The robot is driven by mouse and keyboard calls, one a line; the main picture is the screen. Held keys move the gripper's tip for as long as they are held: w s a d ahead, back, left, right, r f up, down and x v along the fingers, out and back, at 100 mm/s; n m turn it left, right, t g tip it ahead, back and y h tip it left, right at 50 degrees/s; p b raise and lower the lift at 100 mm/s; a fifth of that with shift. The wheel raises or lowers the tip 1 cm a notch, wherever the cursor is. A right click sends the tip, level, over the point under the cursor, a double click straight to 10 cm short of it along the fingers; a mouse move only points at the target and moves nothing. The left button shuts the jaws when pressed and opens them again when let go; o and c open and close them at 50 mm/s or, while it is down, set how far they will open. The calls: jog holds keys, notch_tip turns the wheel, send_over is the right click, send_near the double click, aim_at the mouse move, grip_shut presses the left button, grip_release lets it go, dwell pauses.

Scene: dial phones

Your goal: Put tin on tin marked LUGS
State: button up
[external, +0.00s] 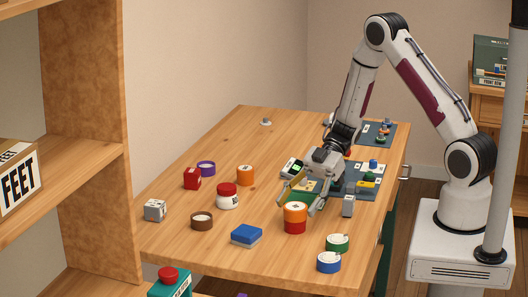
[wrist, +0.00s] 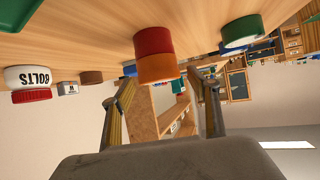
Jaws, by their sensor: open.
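An orange tin (external: 295,209) sits on a red tin (external: 294,228) near the front of the table. In the upside-down wrist view, the orange tin (wrist: 156,68) and red tin (wrist: 152,40) appear as one stack. My gripper (external: 298,203) is open and empty by the stack; its fingers (wrist: 166,84) are spread apart in the wrist view, with the stack ahead of them. I cannot read LUGS on any tin. Other round tins are green (external: 337,242), blue (external: 328,262), brown (external: 201,220), purple (external: 206,168) and orange (external: 246,175).
A white jar marked BOLTS (wrist: 30,82) with a red lid stands left of the stack. A red block (external: 192,178), grey cube (external: 155,210), blue block (external: 247,234) and upright grey block (external: 348,205) are also around. Dark mats with small items lie behind my gripper. The table's back left is mostly clear.

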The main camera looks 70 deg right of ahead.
jog(key=shift+r, duration=0.15)
jog(key=v, duration=1.2)
dwell(0.4)
